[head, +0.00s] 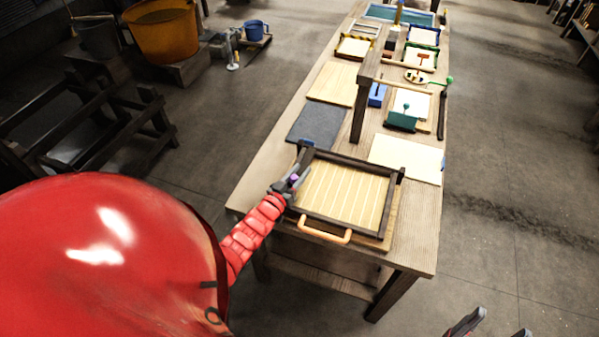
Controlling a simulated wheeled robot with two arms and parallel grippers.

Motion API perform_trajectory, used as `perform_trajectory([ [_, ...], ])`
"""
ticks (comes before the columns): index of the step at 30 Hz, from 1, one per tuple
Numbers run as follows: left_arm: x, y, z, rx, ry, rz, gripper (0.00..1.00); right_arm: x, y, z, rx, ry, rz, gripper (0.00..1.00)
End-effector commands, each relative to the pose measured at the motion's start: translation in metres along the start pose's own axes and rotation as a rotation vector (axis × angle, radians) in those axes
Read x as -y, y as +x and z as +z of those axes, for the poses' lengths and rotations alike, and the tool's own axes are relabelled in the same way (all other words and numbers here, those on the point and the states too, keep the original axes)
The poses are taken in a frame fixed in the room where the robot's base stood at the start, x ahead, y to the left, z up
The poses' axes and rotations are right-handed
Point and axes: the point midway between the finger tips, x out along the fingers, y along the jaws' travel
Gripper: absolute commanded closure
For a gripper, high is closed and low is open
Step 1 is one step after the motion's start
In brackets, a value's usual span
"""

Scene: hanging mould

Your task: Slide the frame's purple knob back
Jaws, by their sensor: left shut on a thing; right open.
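The dark-rimmed frame (393,200) lies flat on the near end of the long wooden table. Pale slats fill it, and an orange handle (324,232) sits on its near side. The purple knob (294,178) is at the frame's left side, small and partly hidden by my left gripper (293,179). My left gripper is shut on the knob, with its red arm reaching in from the lower left. My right gripper (494,330) is open and empty at the bottom right edge, off the table and away from the frame.
Behind the frame lie a dark grey sheet (316,125) and a pale sheet (405,156). A wooden post (358,112) stands on the table. A green block (402,121) and blue block (377,94) are further back. Floor right of the table is clear.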

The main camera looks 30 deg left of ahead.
Motion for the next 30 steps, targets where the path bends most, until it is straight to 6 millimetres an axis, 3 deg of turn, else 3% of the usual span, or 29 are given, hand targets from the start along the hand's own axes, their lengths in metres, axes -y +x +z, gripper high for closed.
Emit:
perform_trajectory([
  [5,-0.003,0.000,0.001,0.002,-0.001,-0.002,1.00,0.000,0.001,0.000,0.000,0.000,0.000,0.31],
  [13,-0.040,0.007,0.009,0.003,-0.004,-0.002,1.00,0.000,0.007,-0.001,0.000,0.000,0.000,0.31],
  [22,-0.042,0.008,0.011,0.006,0.000,-0.002,1.00,0.000,0.007,-0.001,0.000,0.000,0.000,0.31],
  [23,-0.042,0.008,0.011,0.006,0.000,-0.002,0.59,0.000,0.007,-0.001,0.000,0.000,0.000,0.31],
  [27,-0.042,0.008,0.010,0.004,0.000,-0.002,0.34,0.000,0.007,-0.001,0.000,0.000,0.000,0.31],
  [30,-0.043,0.008,0.010,0.003,-0.001,-0.001,0.31,0.000,0.007,-0.001,0.000,0.000,0.000,0.31],
])
